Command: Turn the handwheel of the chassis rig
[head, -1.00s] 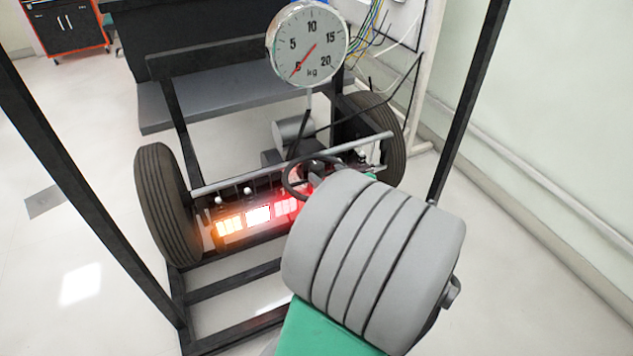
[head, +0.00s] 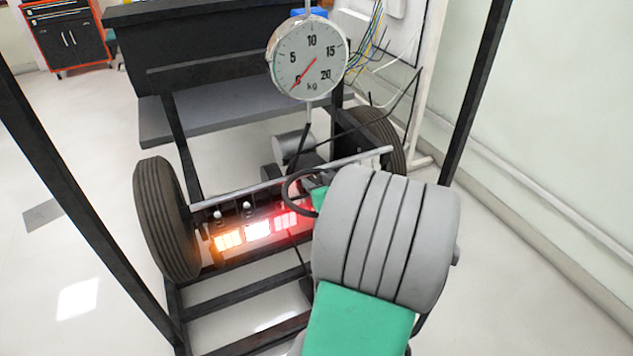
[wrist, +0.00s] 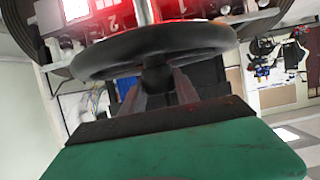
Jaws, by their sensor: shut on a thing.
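The handwheel (head: 299,190) is a dark ring on the chassis rig, right of the lit lamps in the head view. My arm hides its right part there. In the wrist view the handwheel (wrist: 152,48) spans the picture just beyond my gripper (wrist: 158,88). The gripper's two fingers close around a dark part at the near side of the wheel. My gripper is shut on the handwheel. The head view hides the fingers behind my grey and green arm links.
The rig has a black frame, a left tyre (head: 165,218), a right tyre (head: 374,135) and lit orange, white and red lamps (head: 257,229). A round dial gauge (head: 309,58) hangs above. Cables (head: 372,50) run at the back right. Free floor lies at the left.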

